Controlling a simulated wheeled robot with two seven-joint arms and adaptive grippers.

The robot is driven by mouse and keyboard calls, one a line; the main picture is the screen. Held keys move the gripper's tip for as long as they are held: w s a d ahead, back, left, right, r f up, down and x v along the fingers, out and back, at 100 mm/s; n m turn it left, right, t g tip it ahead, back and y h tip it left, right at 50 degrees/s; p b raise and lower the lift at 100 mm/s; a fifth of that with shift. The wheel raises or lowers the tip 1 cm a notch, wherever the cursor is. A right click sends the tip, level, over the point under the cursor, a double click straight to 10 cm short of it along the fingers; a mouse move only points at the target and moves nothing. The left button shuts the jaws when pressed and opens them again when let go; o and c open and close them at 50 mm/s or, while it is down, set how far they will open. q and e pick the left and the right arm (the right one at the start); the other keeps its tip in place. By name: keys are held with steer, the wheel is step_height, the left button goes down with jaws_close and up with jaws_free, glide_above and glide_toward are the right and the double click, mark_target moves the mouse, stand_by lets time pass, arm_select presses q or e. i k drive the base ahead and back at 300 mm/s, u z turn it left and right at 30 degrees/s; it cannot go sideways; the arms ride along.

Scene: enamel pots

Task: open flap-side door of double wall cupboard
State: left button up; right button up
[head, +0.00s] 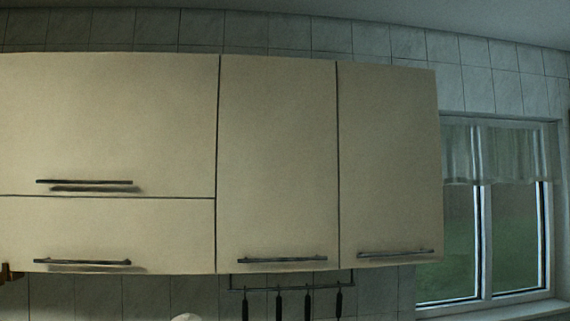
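A row of cream wall cupboards hangs on the tiled wall, all fronts shut. At the left are two stacked wide flaps, an upper flap (110,110) and a lower flap (110,228), each with a dark horizontal bar handle. To their right are two tall doors side by side: the door beside the flaps (277,150) and the right door (388,160). The door beside the flaps has a dark bar handle (283,260) near its bottom edge. The right door has a similar bar handle (395,253). Neither of my grippers is in view.
A rail with several hanging dark utensils (308,303) is on the wall below the tall doors. A window (500,215) with a short curtain is at the right. A small pale rounded thing (186,317) shows at the bottom edge. The space before the doors looks clear.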

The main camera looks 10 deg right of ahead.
mark_target(277, 183)
steer(key=k, duration=0.5)
steer(key=u, duration=0.9)
steer(key=i, duration=1.15)
steer(key=z, duration=0.45)
